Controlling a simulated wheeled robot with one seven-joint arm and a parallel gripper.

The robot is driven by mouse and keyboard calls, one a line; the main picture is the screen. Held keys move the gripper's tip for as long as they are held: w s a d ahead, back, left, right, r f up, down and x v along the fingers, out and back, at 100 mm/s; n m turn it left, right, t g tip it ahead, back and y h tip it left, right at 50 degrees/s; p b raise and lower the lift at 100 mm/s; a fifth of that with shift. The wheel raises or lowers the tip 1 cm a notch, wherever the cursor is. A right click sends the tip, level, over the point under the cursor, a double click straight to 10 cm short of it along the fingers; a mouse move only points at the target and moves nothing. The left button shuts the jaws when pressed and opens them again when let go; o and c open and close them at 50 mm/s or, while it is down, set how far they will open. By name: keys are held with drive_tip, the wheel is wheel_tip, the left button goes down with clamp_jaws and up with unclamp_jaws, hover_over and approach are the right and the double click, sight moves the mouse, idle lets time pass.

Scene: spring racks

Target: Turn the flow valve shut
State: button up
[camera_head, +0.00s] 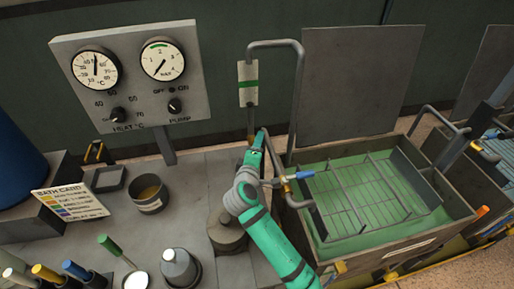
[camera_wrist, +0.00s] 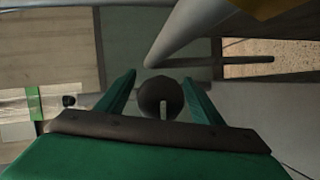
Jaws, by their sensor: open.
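The flow valve is not plainly visible in the head view, where my gripper (camera_head: 258,138) covers the area below the flow tube. In the wrist view a dark round knob (camera_wrist: 150,98) with a pale slot sits between the two green fingers of my gripper (camera_wrist: 162,92). It looks like the valve knob, but I cannot tell whether the fingers touch it. My gripper is open. The white flow tube with a green band (camera_head: 248,82) stands just above it; it also shows in the wrist view (camera_wrist: 35,103). A blue lever (camera_head: 305,174) sits on a tap at the tank's left edge.
A grey pipe (camera_head: 298,95) rises right of my gripper. The green-filled tank (camera_head: 330,247) with a wire rack stands at right, its lid (camera_head: 352,80) raised. A gauge panel (camera_head: 190,70) stands behind left. A cup (camera_head: 149,204) and colored-handled tools occupy the left bench.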

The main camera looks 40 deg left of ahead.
drive_tip(key=c, duration=1)
drive_tip(key=shift+s+f+m+g, duration=0.15)
drive_tip(key=shift+m+g, duration=0.25)
drive_tip(key=shift+m, duration=0.2)
drive_tip(key=shift+c, duration=0.2)
drive_tip(key=o, duration=1)
drive_tip(key=shift+o, duration=0.2)
drive_tip(key=v, duration=1)
drive_tip(key=shift+s+d, duration=0.2)
drive_tip(key=shift+s, duration=0.05)
